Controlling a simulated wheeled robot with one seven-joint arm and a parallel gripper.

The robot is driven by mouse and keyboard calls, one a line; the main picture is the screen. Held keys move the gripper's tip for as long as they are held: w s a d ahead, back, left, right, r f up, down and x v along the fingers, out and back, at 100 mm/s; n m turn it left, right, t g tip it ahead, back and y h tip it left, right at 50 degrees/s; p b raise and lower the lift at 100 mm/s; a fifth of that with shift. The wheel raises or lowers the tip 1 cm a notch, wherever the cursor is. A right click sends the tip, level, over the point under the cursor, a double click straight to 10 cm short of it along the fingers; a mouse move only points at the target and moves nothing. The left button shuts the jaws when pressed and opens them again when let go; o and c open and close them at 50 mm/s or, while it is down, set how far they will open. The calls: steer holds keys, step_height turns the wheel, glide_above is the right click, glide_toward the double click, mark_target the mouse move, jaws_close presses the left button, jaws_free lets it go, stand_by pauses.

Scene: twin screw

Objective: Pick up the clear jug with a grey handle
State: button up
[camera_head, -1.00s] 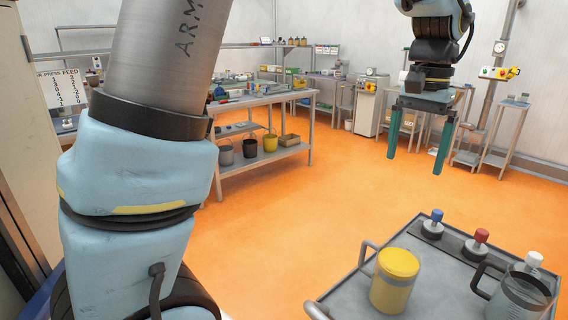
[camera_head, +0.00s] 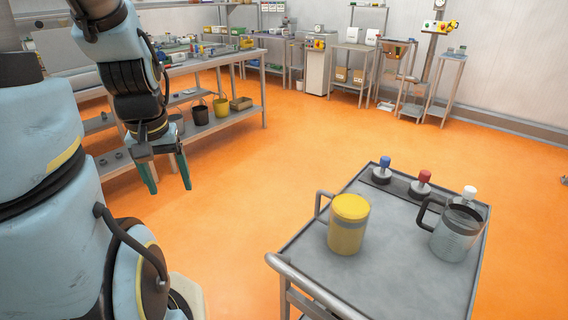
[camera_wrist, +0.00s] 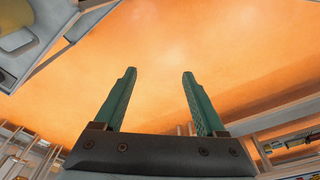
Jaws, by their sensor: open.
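A jug with a grey handle (camera_head: 349,226) stands upright on the grey cart. It looks yellow, with a paler band below its top, and its handle is on the left. A second jug (camera_head: 455,233), clear-grey with a dark handle, stands to its right. My gripper (camera_head: 170,190) is open and empty, hanging over the floor well left of the cart. In the wrist view, my gripper (camera_wrist: 159,73) shows two green fingers apart with only orange floor between them. A yellow thing, likely the first jug, is cut off at that view's top left (camera_wrist: 16,17).
The cart (camera_head: 390,285) has a rail at its front left. Blue (camera_head: 384,163), red (camera_head: 424,177) and white (camera_head: 469,193) knobs stand along its back edge. A workbench (camera_head: 255,55) with buckets below stands behind my gripper. Open orange floor (camera_head: 250,200) lies between.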

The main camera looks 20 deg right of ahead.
steer(key=w+d+f+m+b, duration=0.1)
steer(key=d, duration=0.3)
steer(key=d+f+m+h+b, duration=0.1)
steer(key=d+m, duration=0.1)
steer(key=d, duration=0.2)
steer(key=w+d+f+m+b, duration=0.1)
steer(key=d+f, duration=0.1)
steer(key=d, duration=0.2)
steer(key=shift+w+d+m+t, duration=0.3)
steer(key=shift+w+d, duration=0.05)
steer(key=shift+c, duration=1.2)
steer(key=m+h+b, duration=0.2)
steer(key=m+b, duration=0.1)
steer(key=m, duration=0.3)
glide_toward(316, 204)
steer(key=a, duration=0.1)
steer(key=shift+h, duration=0.3)
steer(key=x, duration=0.4)
steer(key=p+x, duration=0.1)
steer(key=x, duration=0.1)
steer(key=shift+s+f, duration=0.15)
steer(key=shift+s, duration=0.1)
steer(key=shift+d+p+x, duration=0.2)
steer(key=shift+p+x, duration=0.8)
steer(key=shift+x, duration=1.55)
steer(key=shift+w, duration=0.15)
jaws_close()
